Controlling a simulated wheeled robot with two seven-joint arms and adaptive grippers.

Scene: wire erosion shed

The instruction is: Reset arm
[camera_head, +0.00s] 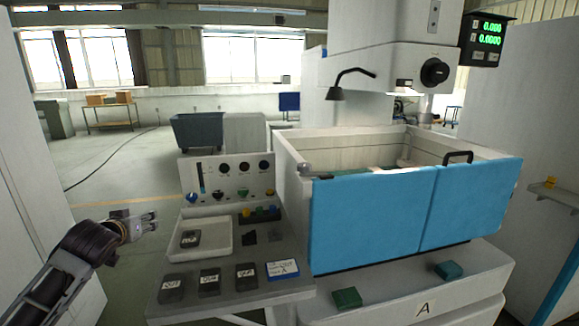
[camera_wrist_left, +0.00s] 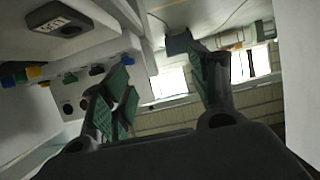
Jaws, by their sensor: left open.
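My left arm comes in from the left in the head view. Its gripper (camera_head: 147,222) is held in the air just left of the control panel's tray, apart from it. In the left wrist view the two green-padded fingers (camera_wrist_left: 163,75) are spread apart with nothing between them. My right gripper shows in neither view.
The sloped control panel (camera_head: 235,284) has a white tray (camera_head: 181,246) with a dark labelled block (camera_head: 190,238), and several labelled blocks in front. The machine's blue-fronted tank (camera_head: 370,222) stands to the right. A grey bin (camera_head: 198,130) stands behind. Open floor lies behind the left arm.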

